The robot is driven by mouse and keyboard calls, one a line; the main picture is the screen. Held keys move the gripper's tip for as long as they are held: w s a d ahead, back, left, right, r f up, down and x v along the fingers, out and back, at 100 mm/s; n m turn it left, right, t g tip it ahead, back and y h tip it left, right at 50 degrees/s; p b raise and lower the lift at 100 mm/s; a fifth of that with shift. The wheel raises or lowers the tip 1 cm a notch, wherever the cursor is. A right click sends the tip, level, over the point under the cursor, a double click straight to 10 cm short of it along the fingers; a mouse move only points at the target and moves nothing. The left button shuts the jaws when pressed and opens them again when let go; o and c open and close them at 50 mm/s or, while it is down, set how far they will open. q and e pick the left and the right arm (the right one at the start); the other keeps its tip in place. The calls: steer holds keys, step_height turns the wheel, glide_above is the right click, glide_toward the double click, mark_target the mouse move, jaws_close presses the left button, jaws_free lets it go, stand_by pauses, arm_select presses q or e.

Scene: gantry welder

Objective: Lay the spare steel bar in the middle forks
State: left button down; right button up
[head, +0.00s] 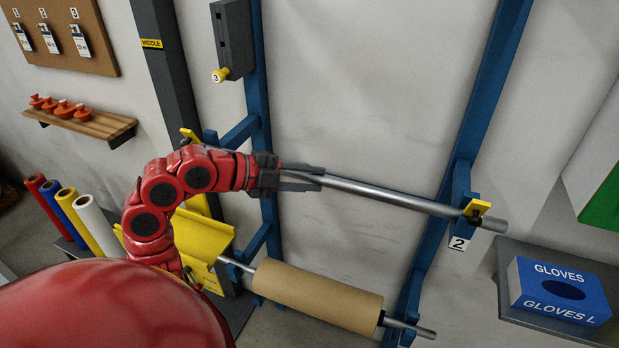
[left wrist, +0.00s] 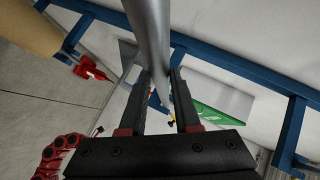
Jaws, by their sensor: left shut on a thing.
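The steel bar (head: 390,195) is a long grey rod, slanting slightly down to the right in the head view. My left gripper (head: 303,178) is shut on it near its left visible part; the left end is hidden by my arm. The bar's right end is at the right middle fork (head: 464,188), by a yellow latch (head: 477,208) and tag 2. I cannot tell whether it rests there. The left fork (head: 238,132) is partly behind my arm. In the left wrist view, the bar (left wrist: 150,35) runs between the fingers (left wrist: 160,100). My right gripper is not identifiable.
Below, a brown paper roll (head: 315,297) hangs on a lower bar of the blue rack (head: 487,90). A yellow tray (head: 195,238) is behind my arm. A blue glove box (head: 560,290) stands on a shelf at right. Coloured rolls (head: 70,205) stand at left.

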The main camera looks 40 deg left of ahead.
arm_select(q)
steer(key=shift+f, duration=0.1)
steer(key=c, duration=0.5)
jaws_free()
steer(key=shift+c, duration=0.2)
steer(key=shift+s+a, duration=0.2)
steer(key=shift+s, duration=0.05)
steer(key=b+v, duration=0.5)
steer(key=v, duration=1.1)
steer(key=shift+s+r, duration=0.35)
steer(key=shift+a, duration=0.1)
